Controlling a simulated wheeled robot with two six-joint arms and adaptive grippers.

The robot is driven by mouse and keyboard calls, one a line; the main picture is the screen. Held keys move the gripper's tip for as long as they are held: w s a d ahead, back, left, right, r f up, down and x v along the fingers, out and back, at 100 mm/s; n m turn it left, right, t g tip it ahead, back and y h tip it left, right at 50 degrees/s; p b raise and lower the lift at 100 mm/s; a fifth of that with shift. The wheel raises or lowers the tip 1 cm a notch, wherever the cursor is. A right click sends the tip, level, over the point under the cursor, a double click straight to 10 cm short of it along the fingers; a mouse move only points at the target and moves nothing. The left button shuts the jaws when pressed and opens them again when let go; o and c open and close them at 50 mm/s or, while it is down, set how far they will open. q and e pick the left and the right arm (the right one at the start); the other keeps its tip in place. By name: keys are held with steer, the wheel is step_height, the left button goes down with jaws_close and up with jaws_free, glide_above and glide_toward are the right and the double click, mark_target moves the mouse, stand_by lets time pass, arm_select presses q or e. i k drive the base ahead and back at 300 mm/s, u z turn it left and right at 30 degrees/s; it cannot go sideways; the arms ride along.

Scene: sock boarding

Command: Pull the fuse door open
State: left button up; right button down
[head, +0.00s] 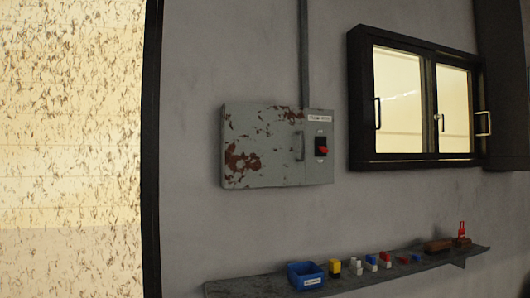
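The fuse box (270,147) is a grey metal box with rust patches, mounted on the wall near the middle of the head view. Its door (262,165) looks shut. A small vertical handle (299,146) sits near the door's right edge. To the right of the handle is a panel with a red switch (321,150) on a black plate and a small white label above it. Neither of my grippers shows in the head view.
Below the box, a dark shelf (240,289) holds a blue bin (305,276), several small coloured blocks and a red bottle (461,230). A black-framed window (360,100) is to the right. A conduit (304,60) runs up from the box. The wall around the box is clear.

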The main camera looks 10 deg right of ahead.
mark_target(265, 144)
steer(key=z, duration=1.25)
steer(key=i, duration=0.45)
